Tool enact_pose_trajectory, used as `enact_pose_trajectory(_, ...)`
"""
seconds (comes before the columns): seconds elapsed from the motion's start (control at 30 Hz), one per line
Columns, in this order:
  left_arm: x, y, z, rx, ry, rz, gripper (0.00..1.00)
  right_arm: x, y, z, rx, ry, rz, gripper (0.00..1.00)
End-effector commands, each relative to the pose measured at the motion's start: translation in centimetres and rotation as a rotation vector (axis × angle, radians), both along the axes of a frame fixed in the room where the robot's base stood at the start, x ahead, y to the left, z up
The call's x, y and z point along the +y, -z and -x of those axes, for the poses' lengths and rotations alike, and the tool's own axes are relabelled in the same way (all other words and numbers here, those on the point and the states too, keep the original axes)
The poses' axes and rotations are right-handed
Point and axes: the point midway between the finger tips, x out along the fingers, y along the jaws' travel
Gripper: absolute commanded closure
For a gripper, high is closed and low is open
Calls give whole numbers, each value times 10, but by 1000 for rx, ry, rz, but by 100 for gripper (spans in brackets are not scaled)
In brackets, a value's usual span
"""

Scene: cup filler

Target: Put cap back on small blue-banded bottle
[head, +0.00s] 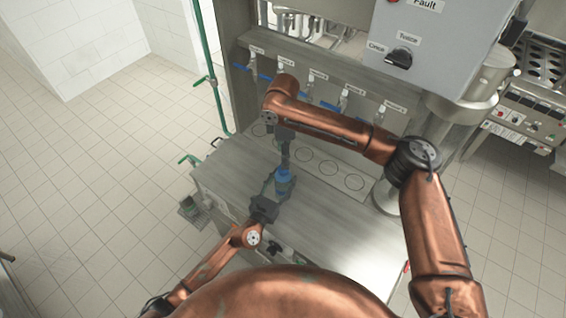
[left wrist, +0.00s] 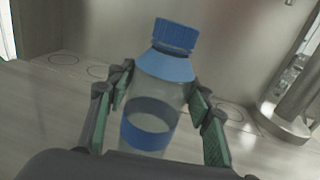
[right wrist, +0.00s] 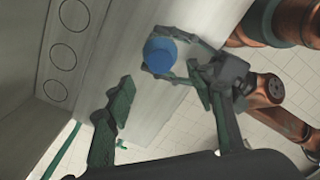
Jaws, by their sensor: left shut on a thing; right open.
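The clear bottle (left wrist: 150,112) with a blue band stands slightly tilted in the left wrist view, its shoulder blue. The blue cap (left wrist: 177,36) sits on top of its neck; I cannot tell how tightly. My left gripper (head: 270,192) is shut on the bottle's body, one finger on each side. The bottle shows small and blue in the head view (head: 282,182), over the counter. My right gripper (head: 284,160) points down above it. In the right wrist view, my right gripper (right wrist: 168,112) is open and empty, with the cap (right wrist: 160,54) seen from above, beyond its fingertips and apart from them.
The grey counter (head: 325,222) has a strip with several marked circles (head: 328,167) along its back. Several labelled taps with blue handles line the panel behind. A control box (head: 420,40) with a knob hangs above right. A metal cylinder (head: 458,120) stands at the right.

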Motion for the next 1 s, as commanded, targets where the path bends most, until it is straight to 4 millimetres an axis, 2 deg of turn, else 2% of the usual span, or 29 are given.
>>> enact_pose_trajectory(0.1, 0, 0, 0, 0, 0, 0, 100, 0, -24, -1, -2, 0, 0, 50)
enact_pose_trajectory(0.3, 0, 0, 0, 0, 0, 0, 100, 0, -46, 0, -1, 0, 0, 50)
enact_pose_trajectory(0.67, 0, 0, 0, 0, 0, 0, 100, 0, -51, 0, 0, 0, 0, 50)
enact_pose_trajectory(0.7, 0, 0, 0, 0, 0, 0, 51, 0, -51, 0, 0, 0, 0, 50)
enact_pose_trajectory(1.0, 0, 0, 0, 0, 0, 0, 33, 0, -51, 0, 0, 0, 0, 50)
